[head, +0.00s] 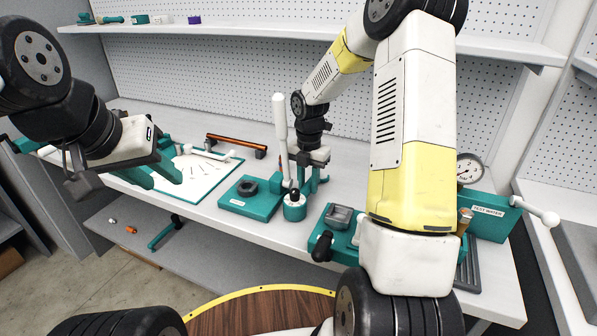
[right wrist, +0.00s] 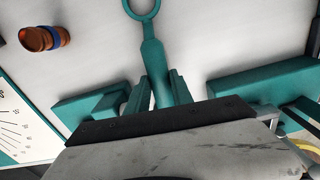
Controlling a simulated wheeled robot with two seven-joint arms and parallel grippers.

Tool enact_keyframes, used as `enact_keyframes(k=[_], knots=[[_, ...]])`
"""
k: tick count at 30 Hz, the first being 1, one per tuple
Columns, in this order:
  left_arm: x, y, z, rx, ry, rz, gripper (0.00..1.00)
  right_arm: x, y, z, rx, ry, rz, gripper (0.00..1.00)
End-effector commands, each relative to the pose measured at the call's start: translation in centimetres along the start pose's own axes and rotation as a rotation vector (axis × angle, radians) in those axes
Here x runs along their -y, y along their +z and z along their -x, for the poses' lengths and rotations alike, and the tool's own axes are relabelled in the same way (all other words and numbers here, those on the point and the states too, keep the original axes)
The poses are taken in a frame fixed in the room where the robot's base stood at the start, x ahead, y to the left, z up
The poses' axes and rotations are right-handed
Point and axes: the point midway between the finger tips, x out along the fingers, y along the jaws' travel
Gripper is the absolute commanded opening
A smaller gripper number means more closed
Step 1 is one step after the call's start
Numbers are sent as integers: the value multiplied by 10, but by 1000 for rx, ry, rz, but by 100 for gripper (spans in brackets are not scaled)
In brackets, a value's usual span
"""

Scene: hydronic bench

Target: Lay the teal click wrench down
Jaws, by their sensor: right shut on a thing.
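The teal click wrench (right wrist: 153,62) shows in the right wrist view as a teal shaft with a ring at its far end. My right gripper (right wrist: 157,88) is shut on it, with a teal finger on each side of the shaft. In the head view my right gripper (head: 308,183) is low over the middle of the bench, and I cannot make out the wrench there. Whether the wrench touches the bench is unclear. My left gripper (head: 160,179) is open and empty over the bench's left part.
A teal-edged white board (head: 205,180), an orange bar (head: 237,146) and a teal block with a black ring (head: 250,203) are left of my right gripper. A tall white handle (head: 280,120) stands close beside it. A TEST WATER block (head: 488,216) is at right.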

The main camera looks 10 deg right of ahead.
Motion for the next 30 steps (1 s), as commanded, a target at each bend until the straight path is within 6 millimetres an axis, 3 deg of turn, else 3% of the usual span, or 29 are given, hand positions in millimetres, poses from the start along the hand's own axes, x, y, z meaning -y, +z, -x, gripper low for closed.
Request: enact_keyframes(k=[9, 10, 13, 20, 23, 30], knots=[[0, 0, 0, 0, 0, 0, 36, 0, 0, -3, 0, 0, 0, 0], [0, 0, 0, 0, 0, 0, 36, 0, 0, -3, 1, 0, 0, 31], [0, 0, 0, 0, 0, 0, 36, 0, 0, -3, 0, 0, 0, 51], [0, 0, 0, 0, 0, 0, 36, 0, 0, -3, 0, 0, 0, 53], [0, 0, 0, 0, 0, 0, 36, 0, 0, -3, -1, -1, 0, 67], [0, 0, 0, 0, 0, 0, 36, 0, 0, -3, 0, -1, 0, 67]])
